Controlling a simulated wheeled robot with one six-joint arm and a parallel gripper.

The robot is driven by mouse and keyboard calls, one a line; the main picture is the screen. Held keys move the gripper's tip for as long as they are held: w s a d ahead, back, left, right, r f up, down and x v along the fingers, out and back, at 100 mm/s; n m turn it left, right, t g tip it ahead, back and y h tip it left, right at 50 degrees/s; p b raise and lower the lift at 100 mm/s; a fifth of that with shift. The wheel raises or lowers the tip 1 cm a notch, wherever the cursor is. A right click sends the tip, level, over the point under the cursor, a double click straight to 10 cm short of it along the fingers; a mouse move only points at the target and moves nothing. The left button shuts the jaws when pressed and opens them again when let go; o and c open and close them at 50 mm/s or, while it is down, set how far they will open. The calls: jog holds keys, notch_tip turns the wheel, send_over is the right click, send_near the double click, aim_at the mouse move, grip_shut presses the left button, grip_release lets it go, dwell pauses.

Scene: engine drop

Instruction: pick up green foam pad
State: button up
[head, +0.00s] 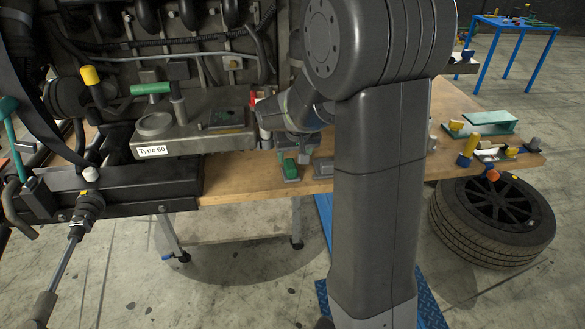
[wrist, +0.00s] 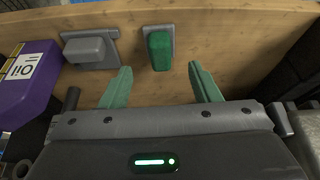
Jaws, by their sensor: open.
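A small green block-like pad (wrist: 159,50) sits on a grey plate on the wooden bench, just beyond my fingertips in the wrist view. In the head view it appears as the green piece (head: 289,168) near the bench's front edge. My gripper (wrist: 159,68) has green fingers spread wide, one to each side of the pad's line, with nothing between them. The pad looks apart from both fingers. In the head view my arm hides much of the gripper.
A grey block (wrist: 88,48) on its own plate stands left of the pad in the wrist view. A purple box (wrist: 28,80) labelled Oil is further left. The engine (head: 205,125) fills the head view's left.

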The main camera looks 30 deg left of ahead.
aim_at(292, 169)
jog(key=shift+p+x, duration=0.55)
jog(key=shift+x, duration=3.85)
jog(key=shift+d, duration=0.1)
jog(key=shift+c, duration=0.5)
jog(key=c, duration=1)
